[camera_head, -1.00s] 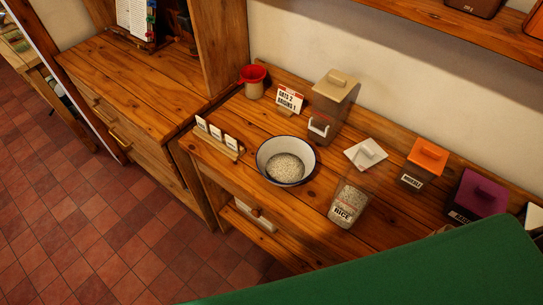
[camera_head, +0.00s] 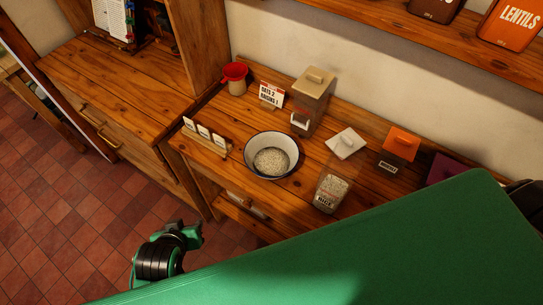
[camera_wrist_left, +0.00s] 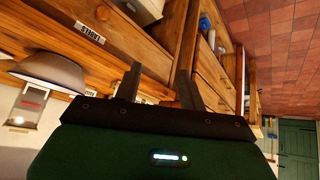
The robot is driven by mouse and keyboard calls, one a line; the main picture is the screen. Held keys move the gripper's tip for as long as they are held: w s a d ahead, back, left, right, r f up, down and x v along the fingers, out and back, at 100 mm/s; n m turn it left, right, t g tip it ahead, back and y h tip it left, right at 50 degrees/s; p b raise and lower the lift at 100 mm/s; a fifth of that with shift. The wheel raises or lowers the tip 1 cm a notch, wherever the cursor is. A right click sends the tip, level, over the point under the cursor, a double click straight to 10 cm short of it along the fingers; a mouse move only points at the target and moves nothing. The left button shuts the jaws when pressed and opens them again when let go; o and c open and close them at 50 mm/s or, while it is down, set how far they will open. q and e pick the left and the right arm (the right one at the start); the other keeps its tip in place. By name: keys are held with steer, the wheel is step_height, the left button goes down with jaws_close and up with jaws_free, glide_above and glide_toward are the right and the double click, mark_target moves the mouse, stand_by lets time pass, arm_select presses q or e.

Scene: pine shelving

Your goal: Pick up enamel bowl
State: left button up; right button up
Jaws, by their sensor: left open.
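The enamel bowl (camera_head: 272,147), white with a dark rim, stands upright on the wooden counter with pale grains inside. A bowl-shaped object that looks like it (camera_wrist_left: 50,72) shows at the left edge in the left wrist view. My left gripper (camera_head: 192,236) is in front of the counter, over the floor, to the lower left of the bowl and apart from it. In the left wrist view its two dark fingers (camera_wrist_left: 157,82) are spread with nothing between them. My right gripper is not in view.
Close around the bowl are a card holder (camera_head: 205,138) on the left, a rice jar (camera_head: 331,190) on the right and a tall canister (camera_head: 312,95) behind. A white-lidded container (camera_head: 346,143), an orange-lidded one (camera_head: 401,145) and a red-topped pot (camera_head: 235,78) also stand there.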

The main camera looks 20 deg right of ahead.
mark_target(249, 162)
arm_select(q)
steer(key=w+d+r+t+h, duration=0.2)
steer(key=d+r, duration=0.1)
steer(key=d, duration=0.4)
steer(key=w+d+r+t+h, duration=0.1)
steer(key=w+d+r+h, duration=0.15)
steer(key=d, duration=0.55)
steer(key=x, duration=0.2)
steer(key=p+x, duration=0.1)
steer(key=x, duration=0.1)
steer(key=p+x, duration=0.1)
steer(key=x, duration=0.2)
steer(key=shift+w+a+r, duration=0.15)
steer(key=shift+w+r, duration=0.15)
steer(key=shift+m, duration=0.3)
steer(key=shift+p+x, duration=0.9)
steer(key=shift+x, duration=2.2)
jaws_close()
steer(key=shift+s+a+f, duration=0.1)
steer(key=shift+a+f, duration=0.05)
steer(key=shift+f, duration=0.05)
